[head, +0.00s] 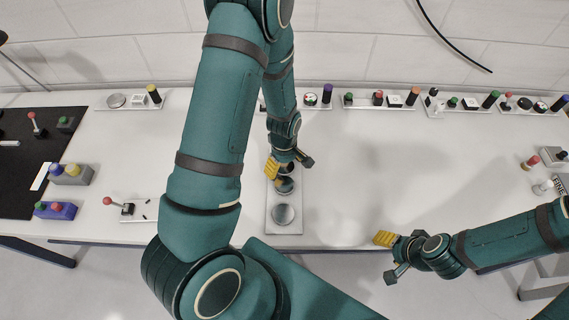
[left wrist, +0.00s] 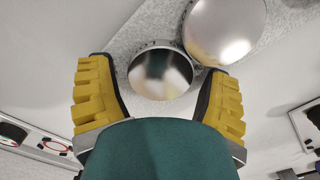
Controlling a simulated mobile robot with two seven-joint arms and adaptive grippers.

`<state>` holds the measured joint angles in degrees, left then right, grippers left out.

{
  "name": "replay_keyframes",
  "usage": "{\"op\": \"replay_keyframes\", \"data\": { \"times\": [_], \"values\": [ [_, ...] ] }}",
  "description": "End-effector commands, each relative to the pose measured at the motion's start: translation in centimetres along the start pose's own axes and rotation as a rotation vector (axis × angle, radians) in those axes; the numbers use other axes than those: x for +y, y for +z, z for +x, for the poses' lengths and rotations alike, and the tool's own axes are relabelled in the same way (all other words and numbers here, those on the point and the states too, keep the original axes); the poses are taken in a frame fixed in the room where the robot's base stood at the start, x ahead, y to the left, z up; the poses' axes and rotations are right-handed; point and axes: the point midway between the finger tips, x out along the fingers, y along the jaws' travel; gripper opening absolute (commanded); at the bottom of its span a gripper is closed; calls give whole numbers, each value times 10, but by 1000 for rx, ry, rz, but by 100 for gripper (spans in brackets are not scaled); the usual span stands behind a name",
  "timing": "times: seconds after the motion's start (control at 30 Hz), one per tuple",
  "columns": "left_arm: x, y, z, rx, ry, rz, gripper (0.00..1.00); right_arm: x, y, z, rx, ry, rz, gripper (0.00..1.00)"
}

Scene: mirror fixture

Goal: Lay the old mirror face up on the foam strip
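A pale grey speckled strip (head: 270,226), which looks like the foam strip, lies near the table's front edge. Two round silvery mirrors show there: a nearer one (head: 283,214) flat on the strip and another (head: 285,188) just under my left gripper (head: 289,167). I cannot tell which is the old one. In the left wrist view one mirror (left wrist: 160,74) lies between the spread yellow fingers, with gaps on both sides; the other mirror (left wrist: 224,30) is beyond, up and right. My left gripper is open. My right gripper (head: 389,257) is open and empty beyond the table's front edge.
Trays with knobs and small parts (head: 378,101) line the table's back. A black mat (head: 30,165) with coloured blocks is at the left. A small tray (head: 135,211) with a red-topped lever stands left of my arm. The table right of the strip is clear.

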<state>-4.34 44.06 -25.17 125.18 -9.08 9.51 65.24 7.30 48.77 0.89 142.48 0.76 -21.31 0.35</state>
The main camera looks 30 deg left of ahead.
Motion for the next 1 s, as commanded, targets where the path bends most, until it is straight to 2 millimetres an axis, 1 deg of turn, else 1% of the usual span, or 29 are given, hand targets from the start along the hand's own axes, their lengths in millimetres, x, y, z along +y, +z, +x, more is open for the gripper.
{"op": "replay_keyframes", "data": {
  "times": [0.33, 0.47, 0.57, 0.8, 0.9, 1.0],
  "values": [
    [0, 0, -2, 0, 0, 0, 85, 0, 0, -1, 1, 0, 0, 59],
    [1, 0, -11, 1, 2, 0, 85, -2, -2, -4, 4, 0, 1, 59],
    [1, 0, -28, 2, 4, 1, 85, -3, -3, -7, 7, 1, 2, 59],
    [1, 0, -80, 1, 4, 1, 85, -6, -6, -17, 13, 1, 4, 59],
    [1, 0, -97, 1, 4, 1, 85, -7, -7, -20, 12, 0, 4, 59],
    [0, 0, -111, 1, 2, 1, 85, -8, -7, -23, 12, -1, 4, 59]
  ]
}}
